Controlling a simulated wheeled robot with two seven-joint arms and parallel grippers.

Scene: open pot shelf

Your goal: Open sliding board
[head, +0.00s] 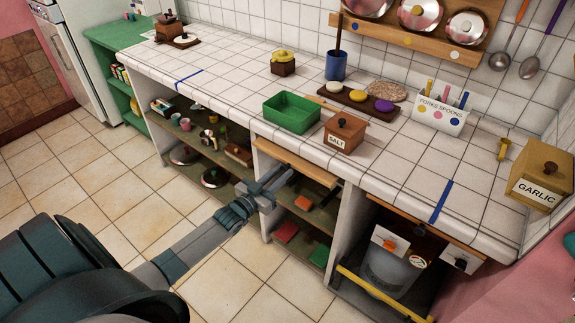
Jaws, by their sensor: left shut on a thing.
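The sliding board (310,171) is a light wooden board under the counter's front edge, above the middle shelf opening. Its front edge shows just outside the cabinet front. My left gripper (280,179) reaches in from the lower left and is shut on the board at its front edge. The fingertips partly cover the grip point, so the exact contact is hard to see. My right gripper is not in view.
Above the board, the tiled counter holds a green tub (292,113) and a salt box (345,132). Open shelves (210,150) with pots lie to the left, and a bin (388,274) stands in the right opening. The tiled floor (120,200) before the cabinets is clear.

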